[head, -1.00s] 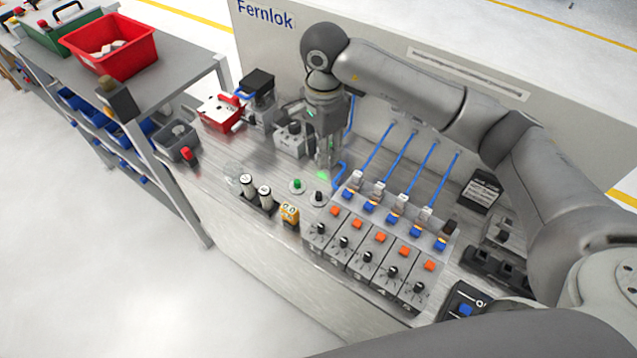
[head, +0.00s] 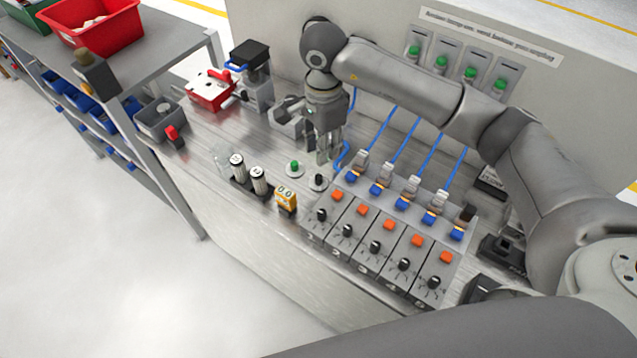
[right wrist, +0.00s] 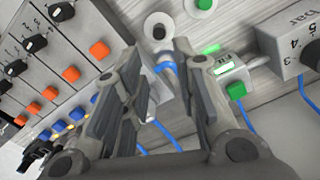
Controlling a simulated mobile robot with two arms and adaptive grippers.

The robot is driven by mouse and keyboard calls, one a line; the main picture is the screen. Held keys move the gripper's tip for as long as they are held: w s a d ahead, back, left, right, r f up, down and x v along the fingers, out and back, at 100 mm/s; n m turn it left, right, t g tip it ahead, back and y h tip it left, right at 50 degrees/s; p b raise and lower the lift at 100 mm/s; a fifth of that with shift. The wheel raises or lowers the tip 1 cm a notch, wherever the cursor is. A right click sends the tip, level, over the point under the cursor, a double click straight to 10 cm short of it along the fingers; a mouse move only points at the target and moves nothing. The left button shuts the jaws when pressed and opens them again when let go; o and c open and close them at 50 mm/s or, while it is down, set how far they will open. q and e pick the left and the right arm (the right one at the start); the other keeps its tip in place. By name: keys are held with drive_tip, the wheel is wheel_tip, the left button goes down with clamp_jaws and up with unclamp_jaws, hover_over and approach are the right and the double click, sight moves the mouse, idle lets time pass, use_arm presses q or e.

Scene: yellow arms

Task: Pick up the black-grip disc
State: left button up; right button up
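The black-grip disc (head: 318,182) is a small white disc with a black knob. It lies on the metal bench beside the green-grip disc (head: 294,169). In the right wrist view the black-grip disc (right wrist: 157,27) shows near the top middle, beyond the fingertips, with the green-grip disc (right wrist: 203,4) to its right. My right gripper (head: 327,157) points down just behind the black-grip disc, apart from it. In the right wrist view my right gripper's fingers (right wrist: 158,62) are spread with nothing held between them. My left gripper is in neither view.
A row of modules with orange buttons and black knobs (head: 375,246) stands right of the disc, with blue cables behind. Two white-topped cylinders (head: 248,172) and a yellow display (head: 286,198) stand left and in front. A red box (head: 210,92) is farther back.

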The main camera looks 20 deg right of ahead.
drive_tip(key=p, duration=0.1)
hover_over(319, 177)
drive_tip(key=f, duration=0.4)
drive_tip(key=shift+w+d+f, duration=0.1)
drive_tip(key=shift+d, duration=0.3)
drive_tip(key=f+p, duration=0.1)
drive_tip(key=f, duration=0.1)
drive_tip(key=a+f+p, duration=0.1)
drive_tip(key=f, duration=0.1)
drive_tip(key=shift+f, duration=0.6)
drive_tip(key=shift+d, duration=0.1)
clamp_jaws()
